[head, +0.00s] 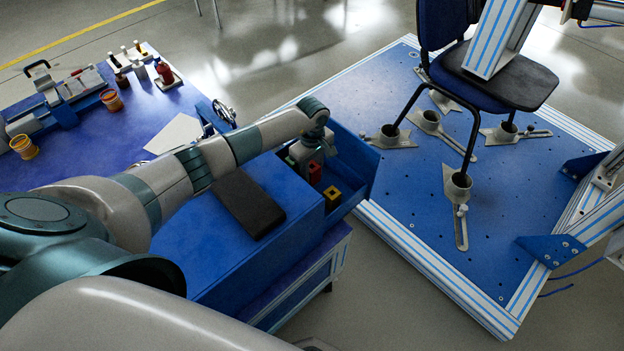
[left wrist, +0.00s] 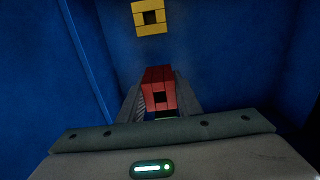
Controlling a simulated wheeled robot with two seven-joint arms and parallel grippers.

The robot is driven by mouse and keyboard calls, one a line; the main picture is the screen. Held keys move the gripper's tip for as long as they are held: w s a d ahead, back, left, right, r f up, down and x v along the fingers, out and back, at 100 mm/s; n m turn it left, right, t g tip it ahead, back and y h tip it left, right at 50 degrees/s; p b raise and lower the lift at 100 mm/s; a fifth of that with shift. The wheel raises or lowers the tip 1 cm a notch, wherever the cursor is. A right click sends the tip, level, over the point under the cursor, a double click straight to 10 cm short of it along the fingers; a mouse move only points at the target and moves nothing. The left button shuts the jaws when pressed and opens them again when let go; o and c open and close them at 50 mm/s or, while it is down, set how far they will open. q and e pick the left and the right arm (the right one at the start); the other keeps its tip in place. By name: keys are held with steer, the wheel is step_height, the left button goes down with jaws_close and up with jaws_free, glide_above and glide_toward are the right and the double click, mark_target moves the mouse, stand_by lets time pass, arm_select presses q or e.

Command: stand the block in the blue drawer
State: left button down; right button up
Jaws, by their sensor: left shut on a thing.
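The blue drawer (head: 356,160) is pulled open at the right end of the blue cabinet. My left gripper (head: 312,168) reaches down into it and is shut on a red block (head: 315,174). In the left wrist view, the red block (left wrist: 158,88), with a square hole in its end, sits between the fingers of my left gripper (left wrist: 160,100). A yellow block (head: 332,194), also with a square dark hole, is in the drawer close by; it also shows in the left wrist view (left wrist: 149,17), apart from the red one. Whether the red block touches the drawer floor (left wrist: 215,70) cannot be told.
A dark pad (head: 248,202) lies on the blue cabinet top (head: 190,250). To the left, a blue table (head: 100,140) bears a vise, orange cups and small bottles. To the right, a chair (head: 490,75) stands on a blue perforated platform (head: 400,190).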

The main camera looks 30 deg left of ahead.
mark_target(312, 180)
arm_select(q)
step_height(312, 180, down, 3)
steer(key=shift+r, duration=0.1)
steer(key=shift+f, duration=0.55)
arm_select(e)
steer(key=shift+s+d+f, duration=0.1)
steer(key=shift+s+f, duration=0.2)
steer(key=shift+f, duration=0.1)
arm_select(q)
steer(key=shift+f, duration=0.1)
arm_select(e)
steer(key=shift+w, duration=0.1)
